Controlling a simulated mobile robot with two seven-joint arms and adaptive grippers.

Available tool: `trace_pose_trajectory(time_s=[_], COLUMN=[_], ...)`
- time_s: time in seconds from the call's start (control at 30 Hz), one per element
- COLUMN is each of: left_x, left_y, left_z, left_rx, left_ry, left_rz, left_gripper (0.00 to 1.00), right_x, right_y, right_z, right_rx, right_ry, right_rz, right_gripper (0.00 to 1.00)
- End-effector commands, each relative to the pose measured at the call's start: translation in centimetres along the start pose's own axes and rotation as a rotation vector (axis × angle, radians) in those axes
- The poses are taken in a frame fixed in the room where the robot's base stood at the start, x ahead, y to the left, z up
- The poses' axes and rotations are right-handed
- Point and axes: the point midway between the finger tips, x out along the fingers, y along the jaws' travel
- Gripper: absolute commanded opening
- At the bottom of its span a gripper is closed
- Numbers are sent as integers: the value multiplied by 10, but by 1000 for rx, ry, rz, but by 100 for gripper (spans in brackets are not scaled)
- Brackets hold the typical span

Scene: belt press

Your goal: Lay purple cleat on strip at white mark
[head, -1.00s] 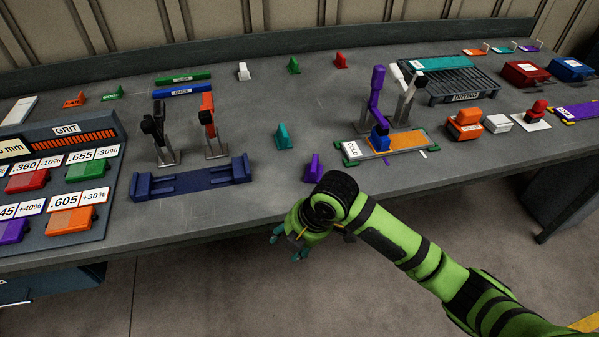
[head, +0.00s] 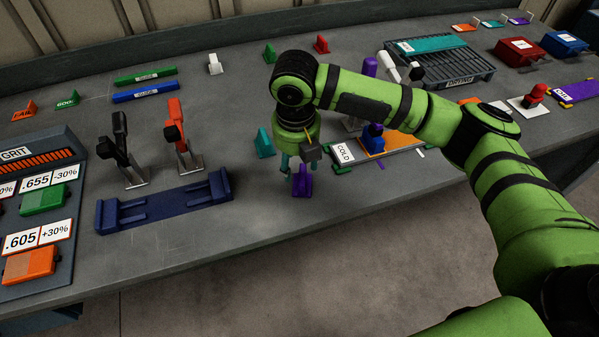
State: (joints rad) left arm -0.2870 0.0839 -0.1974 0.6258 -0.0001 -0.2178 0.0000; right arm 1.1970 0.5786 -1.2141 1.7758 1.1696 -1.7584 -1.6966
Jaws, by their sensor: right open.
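The purple cleat (head: 302,184) stands upright on the bench near its front edge. My right gripper (head: 299,167) points down right over it, with open fingers on either side of its upper part; I cannot tell whether they touch it. The orange strip (head: 404,142) lies on the cold plate (head: 343,153) to the right, partly hidden by my right arm. A small white mark (head: 420,153) and a purple mark show at the plate's front edge. My left gripper is out of view.
A teal cleat (head: 264,143) stands just left of my right gripper. The drying rack (head: 462,75) is at the back right. Bare bench lies between fixture and purple cleat.

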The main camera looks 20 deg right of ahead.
Motion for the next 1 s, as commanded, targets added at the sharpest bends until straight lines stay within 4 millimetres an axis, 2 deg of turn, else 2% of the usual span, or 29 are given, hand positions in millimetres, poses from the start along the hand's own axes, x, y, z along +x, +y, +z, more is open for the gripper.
trace_pose_trajectory(time_s=[0.1, 0.27, 0.4, 0.67, 0.7, 0.8, 1.0], left_x=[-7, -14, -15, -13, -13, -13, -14], left_y=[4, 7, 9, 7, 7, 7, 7], left_z=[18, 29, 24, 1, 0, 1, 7], left_rx=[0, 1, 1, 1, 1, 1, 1], left_ry=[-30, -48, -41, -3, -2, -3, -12], left_rz=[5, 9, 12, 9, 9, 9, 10], left_gripper=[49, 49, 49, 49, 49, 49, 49], right_x=[13, 38, 52, 55, 55, 55, 55], right_y=[-2, -5, -4, -4, -4, -4, -4], right_z=[0, -1, -1, -1, -1, -1, -1], right_rx=[3, 4, 2, 2, 2, 2, 3], right_ry=[3, 1, -1, -3, -3, -3, -2], right_rz=[-2, -1, 1, 2, 2, 2, 2], right_gripper=[55, 55, 55, 55, 39, 0, 0])
